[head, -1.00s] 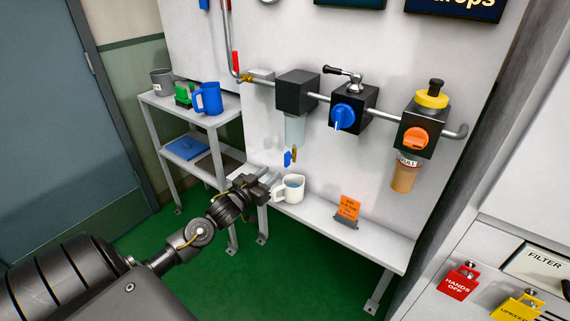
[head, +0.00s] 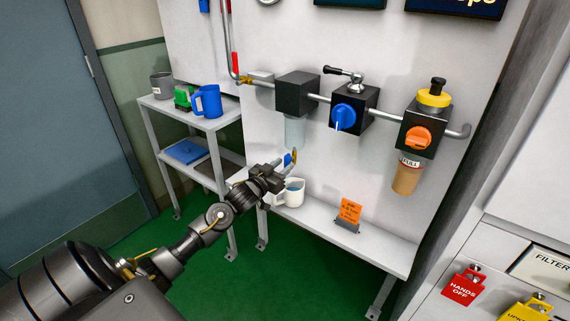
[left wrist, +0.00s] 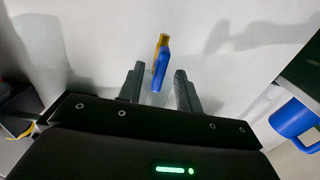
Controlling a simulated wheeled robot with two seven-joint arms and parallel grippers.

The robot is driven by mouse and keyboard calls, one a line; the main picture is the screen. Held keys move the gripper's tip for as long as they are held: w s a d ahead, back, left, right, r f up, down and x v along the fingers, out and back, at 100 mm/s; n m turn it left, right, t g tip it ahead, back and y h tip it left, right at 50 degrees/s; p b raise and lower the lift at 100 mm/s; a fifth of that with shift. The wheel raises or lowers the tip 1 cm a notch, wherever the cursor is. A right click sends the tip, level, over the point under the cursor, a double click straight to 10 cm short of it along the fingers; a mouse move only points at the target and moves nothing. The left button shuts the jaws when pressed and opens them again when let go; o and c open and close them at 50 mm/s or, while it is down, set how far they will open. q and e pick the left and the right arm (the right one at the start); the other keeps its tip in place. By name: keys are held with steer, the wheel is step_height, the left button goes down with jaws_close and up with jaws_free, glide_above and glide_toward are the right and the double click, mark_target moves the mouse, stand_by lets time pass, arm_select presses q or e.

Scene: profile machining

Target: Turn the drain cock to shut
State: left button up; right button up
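The drain cock has a small blue lever (left wrist: 162,66) on a brass body (left wrist: 162,41). It sits below the clear bowl (head: 295,131) of the first black unit on the wall. In the head view the blue lever (head: 288,159) shows just at my left gripper's tips. My left gripper (head: 281,167) is open. In the left wrist view its two fingers (left wrist: 158,88) stand apart, with the lever's lower end between or just beyond their tips. I cannot tell whether they touch it. My right gripper is not in view.
A white jug (head: 290,193) stands on the bench (head: 372,238) close below my left gripper. An orange sign (head: 349,211) stands farther right. A shelf (head: 224,122) with a blue mug (head: 207,101) is at left. A blue knob (head: 344,117) is on the wall.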

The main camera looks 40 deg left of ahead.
arm_select(q)
jaws_close()
steer(key=m, duration=0.4)
steer(key=shift+m, duration=0.3)
steer(key=m, duration=0.4)
steer(key=shift+m, duration=0.3)
